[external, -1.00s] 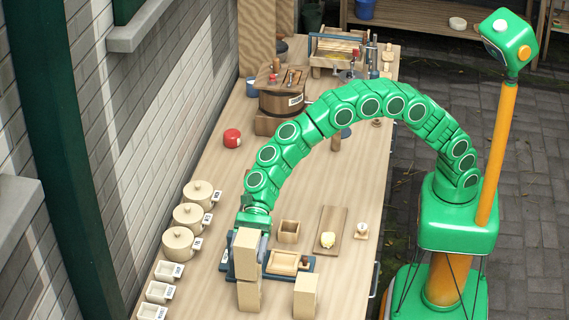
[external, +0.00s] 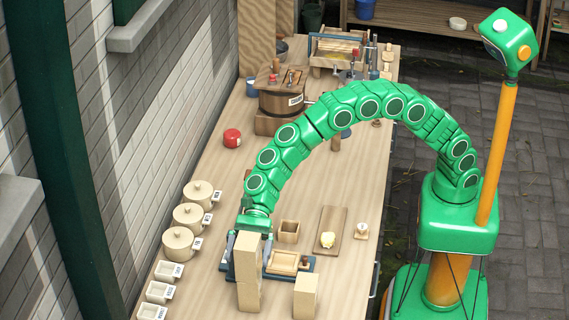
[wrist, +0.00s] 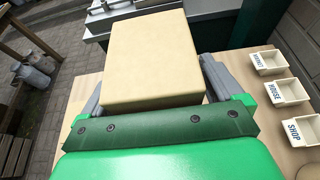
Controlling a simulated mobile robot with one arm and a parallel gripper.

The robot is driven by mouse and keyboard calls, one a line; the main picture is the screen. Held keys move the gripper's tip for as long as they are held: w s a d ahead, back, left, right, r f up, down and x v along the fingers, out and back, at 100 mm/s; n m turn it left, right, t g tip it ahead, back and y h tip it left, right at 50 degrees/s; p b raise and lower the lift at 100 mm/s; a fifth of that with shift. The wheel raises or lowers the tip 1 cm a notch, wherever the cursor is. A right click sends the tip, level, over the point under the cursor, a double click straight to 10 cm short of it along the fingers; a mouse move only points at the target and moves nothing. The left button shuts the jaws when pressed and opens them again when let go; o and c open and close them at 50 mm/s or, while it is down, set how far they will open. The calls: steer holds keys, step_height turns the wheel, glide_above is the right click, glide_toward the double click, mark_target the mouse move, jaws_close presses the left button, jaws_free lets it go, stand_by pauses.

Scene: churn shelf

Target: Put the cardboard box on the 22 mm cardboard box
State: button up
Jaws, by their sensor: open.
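A tan cardboard box (external: 247,258) stands upright on top of another tan cardboard box (external: 249,297) near the front end of the bench; the two look in contact. My gripper (external: 249,240) is open around the upper box, one finger on each side. In the wrist view the same upper box (wrist: 155,55) fills the space between my spread fingers (wrist: 152,85), and its lower part and the box under it are hidden. A third tan box (external: 306,296) stands apart to the right. No size marking can be read on any box.
A blue tray with a wooden box (external: 284,262) lies right behind the stack. Lidded pots (external: 181,244) and labelled bins (external: 158,291) line the left edge.

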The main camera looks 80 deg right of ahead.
steer(key=v, duration=1.2)
steer(key=shift+d, duration=0.1)
steer(key=s+d+n+h, duration=0.4)
steer(key=s+d+n, duration=0.2)
steer(key=s+d, duration=0.7)
steer(key=s+d+f+n+g+h, duration=0.1)
steer(key=s+d+n+h, duration=0.4)
steer(key=s+d, duration=0.9)
steer(key=s+d+f+n+h, duration=0.1)
steer(key=s+d+n+h, duration=0.3)
steer(key=s+d, duration=1)
steer(key=d+n, duration=0.3)
steer(key=d, duration=0.7)
steer(key=shift+s+g, duration=0.25)
steer(key=shift+g, duration=0.15)
